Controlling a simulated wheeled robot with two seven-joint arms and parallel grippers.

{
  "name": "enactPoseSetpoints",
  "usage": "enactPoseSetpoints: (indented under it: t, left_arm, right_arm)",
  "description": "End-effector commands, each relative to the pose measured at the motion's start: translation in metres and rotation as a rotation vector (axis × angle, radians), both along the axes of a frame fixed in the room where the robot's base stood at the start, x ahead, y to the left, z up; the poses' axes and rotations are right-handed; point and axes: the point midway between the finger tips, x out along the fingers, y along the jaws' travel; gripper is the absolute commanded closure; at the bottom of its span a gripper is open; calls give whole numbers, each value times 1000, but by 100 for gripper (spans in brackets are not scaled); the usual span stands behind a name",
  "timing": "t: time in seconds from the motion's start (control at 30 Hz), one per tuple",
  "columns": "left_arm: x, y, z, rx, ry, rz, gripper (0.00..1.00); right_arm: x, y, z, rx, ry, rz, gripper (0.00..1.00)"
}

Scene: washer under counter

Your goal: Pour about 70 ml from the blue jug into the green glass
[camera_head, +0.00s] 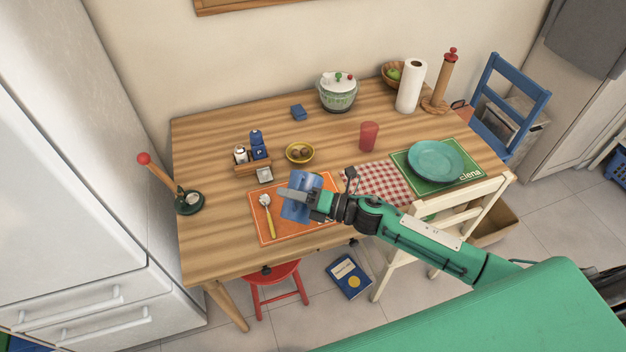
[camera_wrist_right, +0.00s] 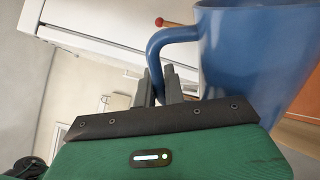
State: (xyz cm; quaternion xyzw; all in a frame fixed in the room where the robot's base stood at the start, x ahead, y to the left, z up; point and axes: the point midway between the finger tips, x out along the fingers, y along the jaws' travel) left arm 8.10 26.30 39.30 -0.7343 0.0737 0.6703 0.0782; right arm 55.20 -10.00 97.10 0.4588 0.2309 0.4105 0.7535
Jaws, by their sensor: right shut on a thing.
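The blue jug (camera_head: 291,208) is in my right gripper (camera_head: 314,199), over the orange placemat (camera_head: 264,231) in the head view. It looks tilted there, but I cannot tell how far. In the right wrist view the gripper (camera_wrist_right: 165,86) is shut on the handle of the jug (camera_wrist_right: 260,55), and the jug's body is at the right. No liquid shows in either view. I cannot make out a green glass; the jug and gripper hide part of the placemat. My left gripper is not in view.
A spoon (camera_head: 268,215) lies on the placemat. Behind are a wooden caddy (camera_head: 252,166), a yellow bowl (camera_head: 300,153) and a red glass (camera_head: 368,137). A teal plate (camera_head: 436,160) is at the right. A cream chair (camera_head: 455,222) stands close to my right arm.

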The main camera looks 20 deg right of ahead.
Motion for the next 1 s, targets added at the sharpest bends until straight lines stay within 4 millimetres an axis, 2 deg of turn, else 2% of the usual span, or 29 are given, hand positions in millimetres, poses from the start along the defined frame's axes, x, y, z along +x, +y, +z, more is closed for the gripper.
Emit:
enactPoseSetpoints:
  t: [0.07,0.73,0.9,1.0]
  left_arm:
    - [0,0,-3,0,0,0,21]
    - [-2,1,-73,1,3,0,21]
    - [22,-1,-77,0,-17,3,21]
    - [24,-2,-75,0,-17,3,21]
  right_arm:
    - [0,1,-1,-2,-8,1,100]
    - [-22,16,-56,-212,-311,3,100]
    - [-28,20,-67,-260,-380,2,100]
    - [-29,21,-65,-270,-394,3,100]
